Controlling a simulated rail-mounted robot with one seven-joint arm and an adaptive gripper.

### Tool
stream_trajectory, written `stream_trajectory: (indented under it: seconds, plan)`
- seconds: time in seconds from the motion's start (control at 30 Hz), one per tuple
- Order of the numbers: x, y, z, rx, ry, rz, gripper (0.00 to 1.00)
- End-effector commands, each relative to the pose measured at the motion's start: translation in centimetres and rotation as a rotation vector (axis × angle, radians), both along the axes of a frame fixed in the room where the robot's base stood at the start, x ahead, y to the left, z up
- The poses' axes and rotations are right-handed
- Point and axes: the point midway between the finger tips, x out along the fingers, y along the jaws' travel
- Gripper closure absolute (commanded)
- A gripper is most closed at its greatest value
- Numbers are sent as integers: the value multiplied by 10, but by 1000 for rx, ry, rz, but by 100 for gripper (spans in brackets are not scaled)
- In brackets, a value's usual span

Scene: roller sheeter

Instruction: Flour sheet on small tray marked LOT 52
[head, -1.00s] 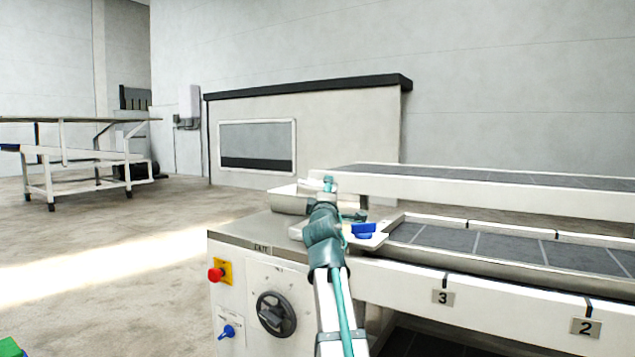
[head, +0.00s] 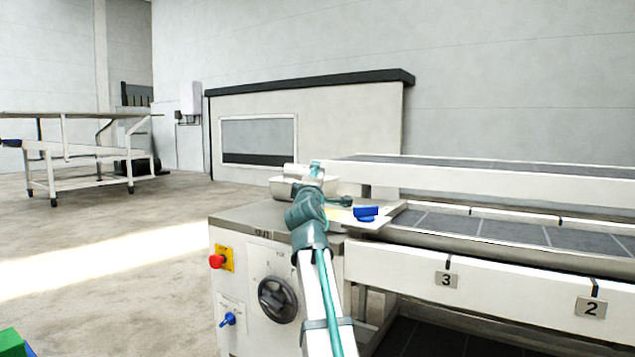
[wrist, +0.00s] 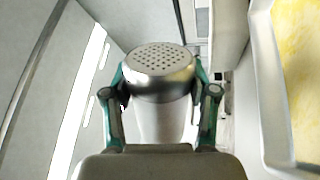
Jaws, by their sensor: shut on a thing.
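My gripper (wrist: 160,88) is shut on a shaker with a perforated, domed metal lid (wrist: 158,58) and a pale body. The teal fingers press on both sides of the shaker in the wrist view. In the head view my gripper is small and partly hidden by my arm, above the sheeter's end table. A pale tray (wrist: 268,115) with a yellow sheet (wrist: 298,65) lies at the right of the wrist view, beside the shaker and apart from it. In the head view yellow shows partly behind my arm. No LOT 52 marking is readable.
A blue object (head: 366,212) is at the right of that table, next to the belt (head: 500,230). A red stop button (head: 216,261) is on the front panel. A white rack (head: 80,150) stands far left.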

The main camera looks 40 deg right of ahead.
Motion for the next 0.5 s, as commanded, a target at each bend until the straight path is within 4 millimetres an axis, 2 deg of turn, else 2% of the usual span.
stream_trajectory:
  seconds: [0.23,0.5]
  plan:
    - [-4,-4,3,1,-1,0,85]
    - [-23,-27,6,0,1,-1,85]
